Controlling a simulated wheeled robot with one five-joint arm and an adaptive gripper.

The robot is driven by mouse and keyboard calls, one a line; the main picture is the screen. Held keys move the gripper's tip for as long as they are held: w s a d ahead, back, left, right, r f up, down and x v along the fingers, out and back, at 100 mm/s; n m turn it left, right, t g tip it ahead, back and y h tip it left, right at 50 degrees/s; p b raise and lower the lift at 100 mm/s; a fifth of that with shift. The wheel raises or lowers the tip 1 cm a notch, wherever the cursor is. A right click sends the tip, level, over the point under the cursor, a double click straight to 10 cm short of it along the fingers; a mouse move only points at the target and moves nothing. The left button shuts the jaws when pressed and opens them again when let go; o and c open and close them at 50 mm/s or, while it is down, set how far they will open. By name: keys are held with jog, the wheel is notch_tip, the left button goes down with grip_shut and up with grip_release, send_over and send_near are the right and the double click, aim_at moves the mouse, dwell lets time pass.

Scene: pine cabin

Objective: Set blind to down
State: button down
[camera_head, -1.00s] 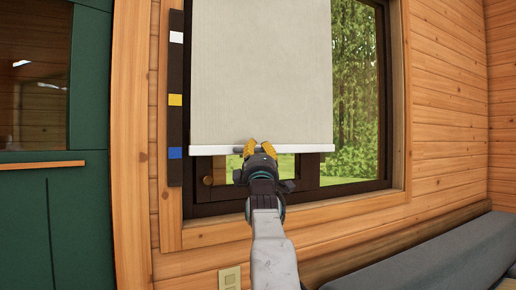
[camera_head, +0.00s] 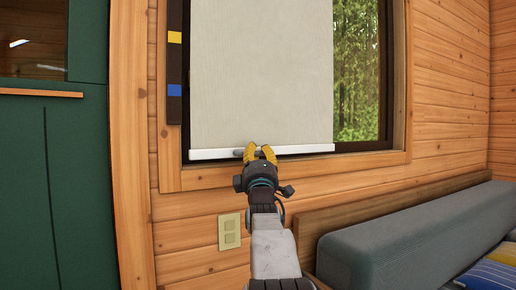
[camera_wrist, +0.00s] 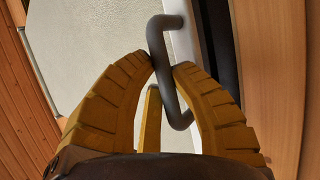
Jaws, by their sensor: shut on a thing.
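The pale beige roller blind (camera_head: 262,75) hangs over the left and middle part of the window. Its white bottom bar (camera_head: 208,154) is near the lower window frame, below the blue mark (camera_head: 174,90) on the dark strip beside the window. My gripper (camera_head: 259,147), with yellow fingers, is at the middle of the bar. In the wrist view, the fingers are shut on a dark grey handle (camera_wrist: 168,85) on the bar (camera_wrist: 183,45). In the head view the fingers mostly hide this handle.
A yellow mark (camera_head: 174,37) is higher on the strip. The uncovered right pane (camera_head: 356,75) shows trees. A grey cushioned bench (camera_head: 400,250) stands below right, with a blue pillow (camera_head: 490,275). A green cabinet (camera_head: 50,180) is at left and a wall socket (camera_head: 229,231) is below the window.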

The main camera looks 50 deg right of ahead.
jog(key=shift+w+f, duration=0.1)
jog(key=shift+f, duration=0.35)
jog(key=c, duration=1)
grip_release()
jog(key=shift+c, duration=0.2)
jog(key=shift+r, duration=0.15)
jog(key=shift+s+a, duration=0.15)
jog(key=shift+s, duration=0.1)
jog(key=v, duration=1.1)
jog(key=shift+s+f, duration=0.15)
jog(key=shift+f, duration=0.05)
jog(key=shift+a, duration=0.1)
